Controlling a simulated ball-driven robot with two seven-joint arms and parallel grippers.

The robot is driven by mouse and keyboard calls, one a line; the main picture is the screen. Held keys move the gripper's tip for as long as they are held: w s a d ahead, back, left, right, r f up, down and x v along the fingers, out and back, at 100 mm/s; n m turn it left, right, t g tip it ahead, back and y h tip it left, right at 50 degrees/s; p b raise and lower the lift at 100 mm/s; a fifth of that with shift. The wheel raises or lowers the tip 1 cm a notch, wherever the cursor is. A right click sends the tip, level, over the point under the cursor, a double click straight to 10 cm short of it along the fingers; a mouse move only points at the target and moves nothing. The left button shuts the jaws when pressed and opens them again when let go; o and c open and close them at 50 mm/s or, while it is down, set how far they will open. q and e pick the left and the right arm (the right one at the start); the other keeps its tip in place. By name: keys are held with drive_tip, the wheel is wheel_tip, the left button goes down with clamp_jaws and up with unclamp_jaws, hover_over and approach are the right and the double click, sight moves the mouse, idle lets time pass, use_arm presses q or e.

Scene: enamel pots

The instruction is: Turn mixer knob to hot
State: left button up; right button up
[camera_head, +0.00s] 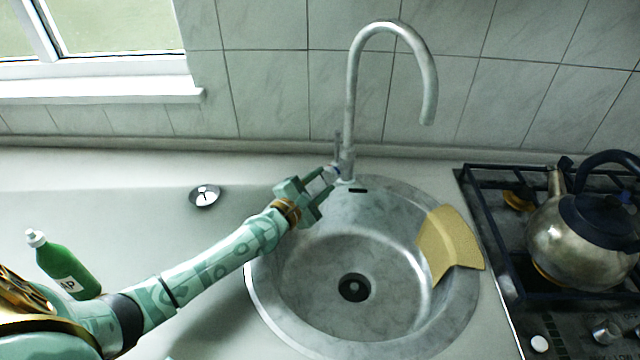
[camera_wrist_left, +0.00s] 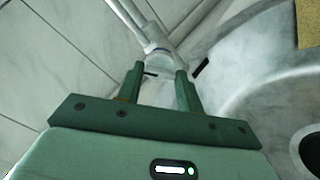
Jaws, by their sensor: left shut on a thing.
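The mixer tap (camera_head: 350,100) is a tall, curved grey metal spout behind the sink. Its mixer knob (camera_head: 332,170) is at the base on the left side, with a thin upright lever above it. My left gripper (camera_head: 329,176) reaches the knob from the front left and is shut on it. In the left wrist view the knob (camera_wrist_left: 158,62) sits between the two green fingertips (camera_wrist_left: 158,75), with a blue mark near it. The fingers partly hide the knob. My right gripper is not in view.
The round metal sink (camera_head: 265,290) lies below my left arm, with a yellow cloth (camera_head: 450,243) over its right rim. A kettle (camera_head: 580,240) stands on the hob at right.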

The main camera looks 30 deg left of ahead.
use_arm(q)
drive_tip(key=shift+f, duration=0.15)
idle(0.3)
drive_tip(key=o, duration=1)
drive_tip(key=shift+s, duration=0.1)
drive_tip(key=s, duration=0.5)
drive_tip(key=s+a, duration=0.1)
drive_tip(key=s, duration=0.4)
drive_tip(key=s+a, duration=0.1)
drive_tip(key=s, duration=0.5)
drive_tip(key=shift+a+p, duration=0.25)
drive_tip(key=shift+p, duration=0.1)
